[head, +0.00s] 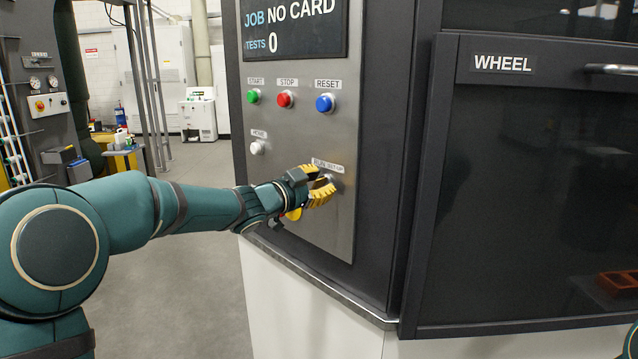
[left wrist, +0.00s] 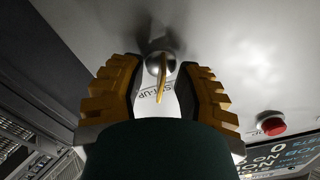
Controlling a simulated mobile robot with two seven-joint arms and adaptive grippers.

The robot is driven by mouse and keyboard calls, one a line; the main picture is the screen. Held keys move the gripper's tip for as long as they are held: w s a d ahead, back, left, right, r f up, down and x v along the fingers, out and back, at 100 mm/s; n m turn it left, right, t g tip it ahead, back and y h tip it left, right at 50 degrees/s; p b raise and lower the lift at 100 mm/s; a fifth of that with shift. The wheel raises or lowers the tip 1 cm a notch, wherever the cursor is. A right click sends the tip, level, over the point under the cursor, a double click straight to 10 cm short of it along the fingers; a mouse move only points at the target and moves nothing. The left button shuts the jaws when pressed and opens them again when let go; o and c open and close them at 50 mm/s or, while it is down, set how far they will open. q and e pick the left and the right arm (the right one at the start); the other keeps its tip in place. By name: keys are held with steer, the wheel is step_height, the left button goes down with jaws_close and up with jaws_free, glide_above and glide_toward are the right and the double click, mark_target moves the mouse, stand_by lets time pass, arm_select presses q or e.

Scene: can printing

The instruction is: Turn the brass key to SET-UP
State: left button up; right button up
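The brass key (left wrist: 161,84) stands in a round silver lock in the left wrist view, its flat bow seen nearly edge-on. A white label with "SET-UP" (left wrist: 155,86) shows beside it. My left gripper (left wrist: 160,92) is open, with one yellow ribbed finger on each side of the key and a gap to both. In the head view my left gripper (head: 322,183) is at the panel, just below the "RUN SET-UP" label (head: 327,166), and largely hides the key. My right gripper is not in view.
The steel panel (head: 300,135) carries green START (head: 254,96), red STOP (head: 285,99), blue RESET (head: 325,102) and white HOME (head: 257,148) buttons above the gripper. A display (head: 292,28) reads "NO CARD". A dark WHEEL door (head: 540,180) stands to the right.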

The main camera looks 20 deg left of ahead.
arm_select(q)
steer(key=v, duration=1.2)
steer(key=d+f+n+g+y, duration=0.2)
steer(key=d+f+n, duration=0.2)
steer(key=f, duration=1)
steer(key=d+f+n+g+y, duration=0.1)
steer(key=d+f+n+g, duration=0.2)
steer(key=f, duration=1.1)
steer(key=s+d+f+n+g+y, duration=0.1)
steer(key=s+d+f+n+g, duration=0.2)
steer(key=s+f, duration=0.8)
steer(key=s+d+f+n+g+y+b, duration=0.1)
steer(key=s+d+f+n+g, duration=0.3)
steer(key=s+f, duration=0.8)
steer(key=shift+d+f+g, duration=0.55)
steer(key=shift+f+g, duration=0.15)
steer(key=shift+g, duration=0.2)
